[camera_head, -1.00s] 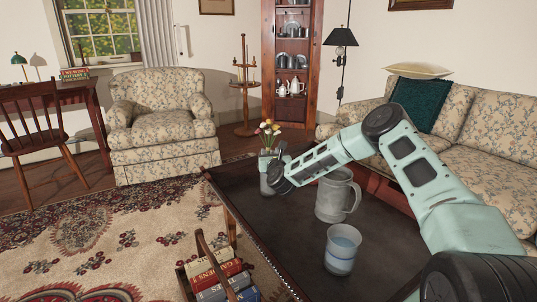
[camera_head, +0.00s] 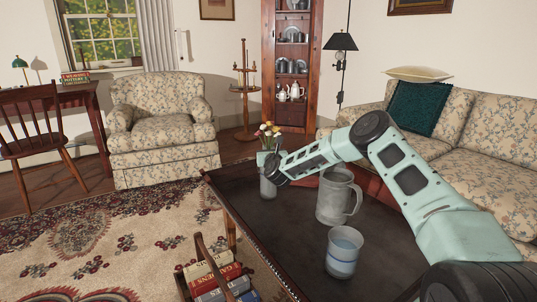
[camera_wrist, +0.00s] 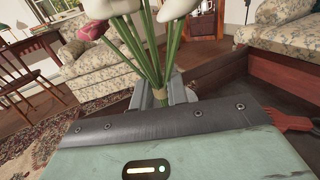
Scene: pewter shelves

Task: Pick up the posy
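My gripper (camera_head: 272,163) is at the stems, just above the vase rim. In the wrist view, the posy's green stems (camera_wrist: 150,55) run down between the two grey fingers of my gripper (camera_wrist: 161,94), and a pale tie shows around them. The fingers are close to the stems on both sides. I cannot tell whether they press on them. The stem ends are hidden.
A grey tankard (camera_head: 336,196) and a pale blue-banded cup (camera_head: 343,252) stand on the dark table (camera_head: 285,235), below and beside my arm. A rack of books (camera_head: 218,275) is at the front left. A floral armchair (camera_head: 163,120) and sofa (camera_head: 490,150) stand around.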

